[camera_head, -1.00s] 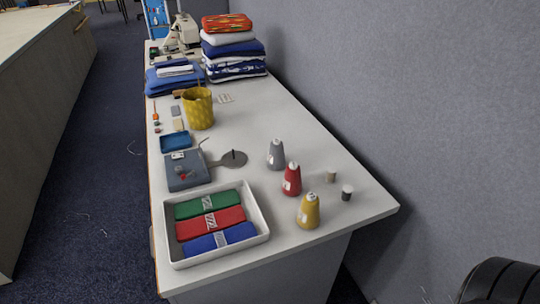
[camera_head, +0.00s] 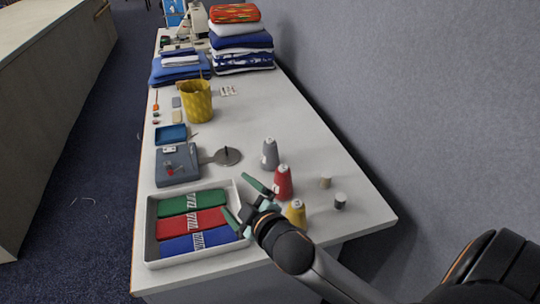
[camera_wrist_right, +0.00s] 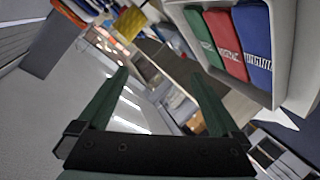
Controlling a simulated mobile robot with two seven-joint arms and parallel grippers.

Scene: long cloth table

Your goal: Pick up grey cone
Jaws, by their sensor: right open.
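The grey cone (camera_head: 270,155) stands upright on the table behind the red cone (camera_head: 283,183) and the yellow cone (camera_head: 295,213). My right gripper (camera_head: 236,194) is open and empty, over the right edge of the white tray, nearer the front than the grey cone and to its left. My right forearm passes in front of the yellow cone and hides part of it. In the right wrist view the two green fingers (camera_wrist_right: 160,76) are spread apart with nothing between them. I cannot make out the grey cone there. My left gripper is not in view.
The white tray (camera_head: 152,228) holds green, red and blue folded cloths and also shows in the wrist view (camera_wrist_right: 284,62). Two small spools (camera_head: 340,201) stand right of the cones. A grey box (camera_head: 177,166) and yellow basket (camera_head: 197,102) stand left. The table behind the grey cone is clear.

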